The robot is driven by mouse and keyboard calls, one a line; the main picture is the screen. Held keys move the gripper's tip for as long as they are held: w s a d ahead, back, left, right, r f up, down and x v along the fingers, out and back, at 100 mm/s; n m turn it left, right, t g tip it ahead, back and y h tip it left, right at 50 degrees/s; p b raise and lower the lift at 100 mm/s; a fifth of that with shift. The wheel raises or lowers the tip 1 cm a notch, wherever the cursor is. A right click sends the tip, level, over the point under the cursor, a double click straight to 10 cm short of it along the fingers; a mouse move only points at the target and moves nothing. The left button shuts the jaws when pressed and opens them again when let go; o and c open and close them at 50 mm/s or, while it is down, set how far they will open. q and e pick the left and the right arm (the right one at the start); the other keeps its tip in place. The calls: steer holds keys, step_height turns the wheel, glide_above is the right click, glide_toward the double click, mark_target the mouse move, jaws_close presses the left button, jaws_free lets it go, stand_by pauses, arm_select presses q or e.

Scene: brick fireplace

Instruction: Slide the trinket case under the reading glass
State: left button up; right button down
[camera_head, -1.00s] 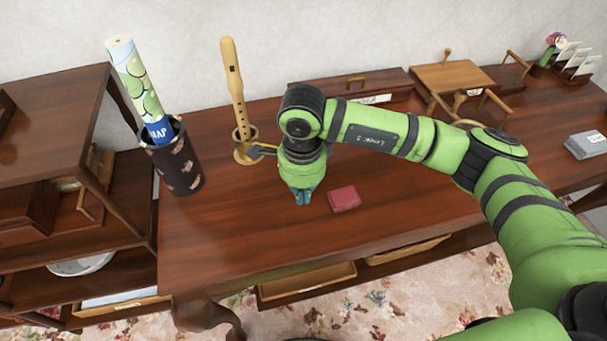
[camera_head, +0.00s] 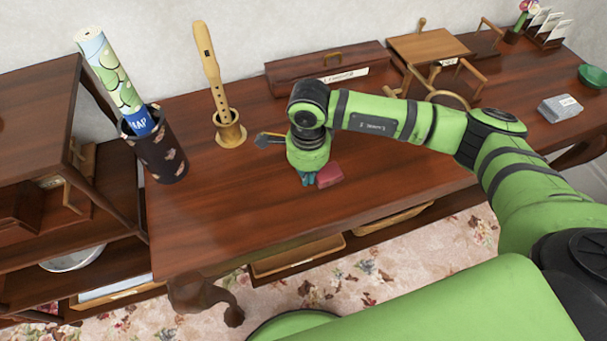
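The small red case (camera_head: 330,174), which I take as the trinket case, lies flat on the brown table. My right gripper (camera_head: 308,181) points down at its left side, its teal fingertips close together and seemingly against the case; the exact contact is hard to see. It does not hold the case between its fingers. A round wooden ring (camera_head: 449,97) behind my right arm may be the reading glass; the arm hides part of it. My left gripper is not in view.
A wooden flute (camera_head: 211,70) stands in a holder left of the gripper, and a dark cup (camera_head: 158,153) holds a rolled map. A long brown box (camera_head: 290,72) lies at the back. Grey cards (camera_head: 560,108) lie at right. The table's front middle is clear.

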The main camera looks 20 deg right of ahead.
mark_target(377, 163)
steer(key=d+b, duration=0.3)
steer(key=d, duration=0.5)
steer(key=d+b, duration=0.4)
steer(key=d, duration=0.5)
steer(key=shift+w+d+f, duration=0.1)
steer(key=shift+d+f, duration=0.1)
steer(key=shift+d, duration=0.1)
steer(key=shift+d+r, duration=0.2)
steer(key=shift+d, duration=0.2)
